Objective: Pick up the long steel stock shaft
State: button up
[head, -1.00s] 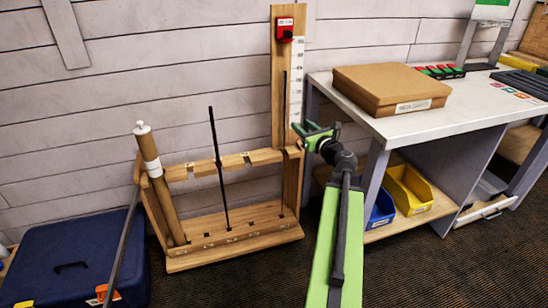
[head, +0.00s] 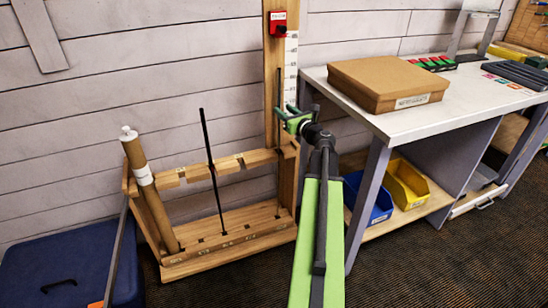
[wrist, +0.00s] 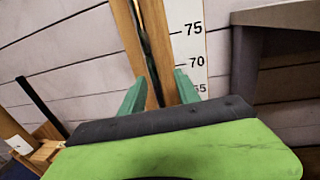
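A long thin dark shaft (head: 279,95) stands upright at the right end of the wooden rack, in front of the ruler post. A shorter-looking black shaft (head: 211,165) stands tilted in the rack's middle. I take the right-hand one as the long steel stock shaft, though its material is hard to tell. My gripper (head: 287,118) is open at the rack's right end, close to the long shaft. In the wrist view, the long shaft (wrist: 146,45) runs down toward the gap between the two green fingers (wrist: 158,95). Its lower part is hidden, and I cannot tell whether the fingers touch it.
The wooden rack (head: 230,246) also holds a cardboard tube (head: 150,195) at its left. A ruler post (head: 270,70) with a red box rises behind the long shaft. A white workbench (head: 440,115) stands close on the right. A blue case (head: 55,265) lies at left.

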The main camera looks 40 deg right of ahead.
jog(key=shift+w+a, duration=0.25)
jog(key=shift+w, duration=0.05)
grip_shut()
